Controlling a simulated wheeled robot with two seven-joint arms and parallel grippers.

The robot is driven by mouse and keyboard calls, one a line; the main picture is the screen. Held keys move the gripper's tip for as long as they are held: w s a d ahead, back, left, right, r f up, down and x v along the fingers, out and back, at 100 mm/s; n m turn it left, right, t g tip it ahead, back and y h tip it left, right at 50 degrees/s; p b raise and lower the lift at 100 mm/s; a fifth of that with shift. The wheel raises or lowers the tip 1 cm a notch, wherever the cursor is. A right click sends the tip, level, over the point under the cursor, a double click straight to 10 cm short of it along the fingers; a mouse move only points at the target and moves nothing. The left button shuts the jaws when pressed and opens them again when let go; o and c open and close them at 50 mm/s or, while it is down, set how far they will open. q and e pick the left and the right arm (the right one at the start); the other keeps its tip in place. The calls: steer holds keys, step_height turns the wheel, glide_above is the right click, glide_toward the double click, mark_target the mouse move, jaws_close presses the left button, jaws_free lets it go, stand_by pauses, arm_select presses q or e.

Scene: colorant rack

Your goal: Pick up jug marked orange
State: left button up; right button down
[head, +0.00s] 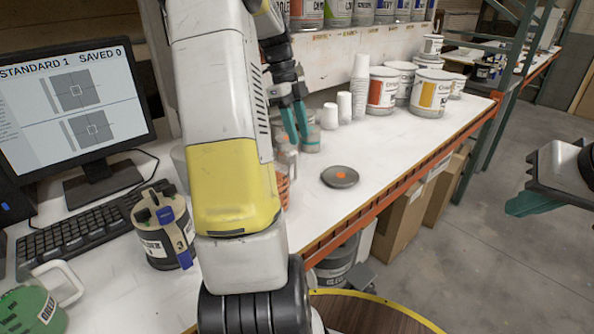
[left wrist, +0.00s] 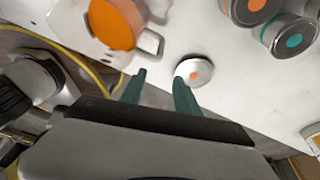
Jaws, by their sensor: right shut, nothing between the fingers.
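The jug with a round orange top (left wrist: 112,24) and a pale handle (left wrist: 150,42) stands at the upper left of the left wrist view. In the head view it is mostly hidden behind my left arm; a pale handle and some orange show beside the arm. My left gripper (head: 297,122) has its teal fingers apart and points down over the bench. In the left wrist view its fingers (left wrist: 160,92) are empty, below and right of the jug, not touching it. My right gripper (head: 535,202) is shut and empty at the right, off the bench.
A dark round lid with an orange dot (head: 340,177) lies on the bench. Stacked white cups (head: 360,85) and paint cans (head: 431,93) stand farther back.

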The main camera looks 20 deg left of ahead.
mark_target(295, 163)
arm_select(q)
steer(key=f+m, duration=0.1)
steer(key=f, duration=0.6)
steer(key=f+m, duration=0.1)
steer(key=f, duration=0.2)
steer(key=shift+s+a+f+m+g+h, duration=0.25)
steer(key=shift+s+a+m+g+h, duration=0.05)
steer(key=shift+a+g+h, duration=0.1)
jaws_close()
stand_by(1.0)
